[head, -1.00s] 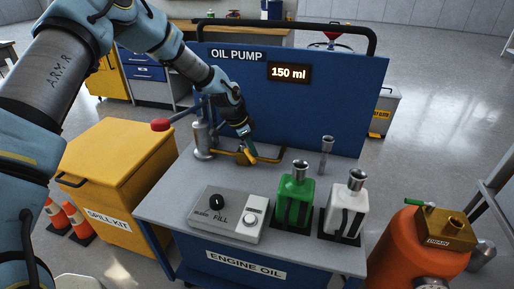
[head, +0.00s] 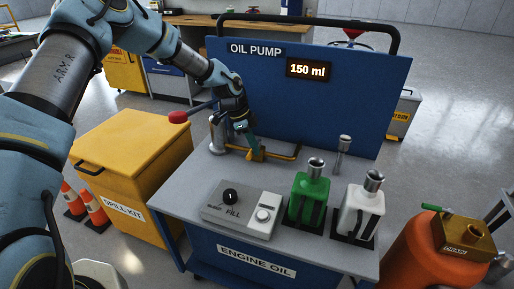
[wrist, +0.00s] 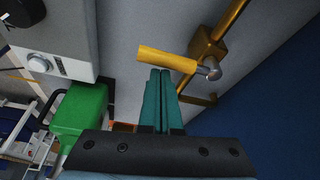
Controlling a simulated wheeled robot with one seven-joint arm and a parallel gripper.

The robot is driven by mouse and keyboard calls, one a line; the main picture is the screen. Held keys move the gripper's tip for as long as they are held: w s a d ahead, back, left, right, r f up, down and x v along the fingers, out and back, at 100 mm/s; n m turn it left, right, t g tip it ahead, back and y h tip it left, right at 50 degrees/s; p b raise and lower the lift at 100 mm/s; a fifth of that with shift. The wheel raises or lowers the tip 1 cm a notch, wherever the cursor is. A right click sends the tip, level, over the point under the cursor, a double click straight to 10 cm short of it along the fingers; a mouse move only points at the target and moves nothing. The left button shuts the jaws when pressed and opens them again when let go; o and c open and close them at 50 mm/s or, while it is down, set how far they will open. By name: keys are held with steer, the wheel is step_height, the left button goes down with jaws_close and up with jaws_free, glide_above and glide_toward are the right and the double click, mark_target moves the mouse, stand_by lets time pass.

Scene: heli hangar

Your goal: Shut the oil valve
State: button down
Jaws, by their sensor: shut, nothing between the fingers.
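The oil valve has a yellow lever handle (wrist: 167,59) on a brass body (wrist: 206,48) set in a yellow pipe, with a silver pivot between them. In the wrist view the lever lies roughly crosswise to the pipe. My gripper (wrist: 160,74) is shut and empty, its teal fingertips close by the lever; I cannot tell whether they touch it. In the head view my gripper (head: 252,146) points down at the valve (head: 257,155) on the pump cart, partly hiding the lever. The oil pump's display (head: 308,69) reads 150 ml.
A red-tipped pump lever (head: 178,117) sticks out left. The blue panel (head: 345,110) stands behind.

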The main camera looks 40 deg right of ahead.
stand_by(0.6)
step_height(320, 180, up, 10)
steer(key=b, duration=0.1)
steer(key=shift+s, duration=0.15)
stand_by(0.4)
steer(key=shift+d, duration=0.1)
